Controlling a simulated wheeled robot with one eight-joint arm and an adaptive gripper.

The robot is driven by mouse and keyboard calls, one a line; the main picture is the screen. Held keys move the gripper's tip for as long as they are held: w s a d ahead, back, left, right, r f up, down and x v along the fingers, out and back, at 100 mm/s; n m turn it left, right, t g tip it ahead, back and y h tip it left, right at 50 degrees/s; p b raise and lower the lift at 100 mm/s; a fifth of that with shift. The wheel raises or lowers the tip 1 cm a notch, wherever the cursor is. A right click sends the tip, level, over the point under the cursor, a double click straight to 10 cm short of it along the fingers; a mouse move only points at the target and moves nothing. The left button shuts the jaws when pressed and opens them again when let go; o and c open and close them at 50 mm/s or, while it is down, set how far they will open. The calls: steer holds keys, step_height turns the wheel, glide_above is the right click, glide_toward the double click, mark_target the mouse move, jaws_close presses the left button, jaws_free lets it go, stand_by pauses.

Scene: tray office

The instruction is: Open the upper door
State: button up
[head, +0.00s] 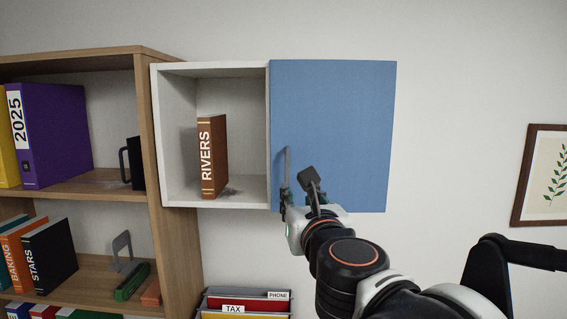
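The upper door is a flat blue panel (335,120) on the right of a white wall cabinet (210,70). It looks shut, with no gap seen along its edges. A grey upright handle (287,160) sits near the door's lower left edge. My gripper (298,190) is in front of the door's lower left part, right at the lower end of the handle. Its two fingers stand apart, with the left one overlapping the handle's lower end. I cannot tell whether it touches the handle.
The cabinet's left bay is open and holds a brown RIVERS book (213,157). A wooden shelf (155,130) with binders and books adjoins on the left. A file holder (245,292) stands below. A framed picture (545,175) hangs at right. The wall between door and picture is bare.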

mark_target(288, 179)
steer(key=w, duration=0.4)
steer(key=w+a, duration=0.1)
steer(key=w, duration=0.4)
steer(key=w+a+p, duration=0.1)
steer(key=w, duration=0.3)
steer(key=shift+w+a, duration=0.1)
steer(key=shift+w, duration=0.15)
jaws_close()
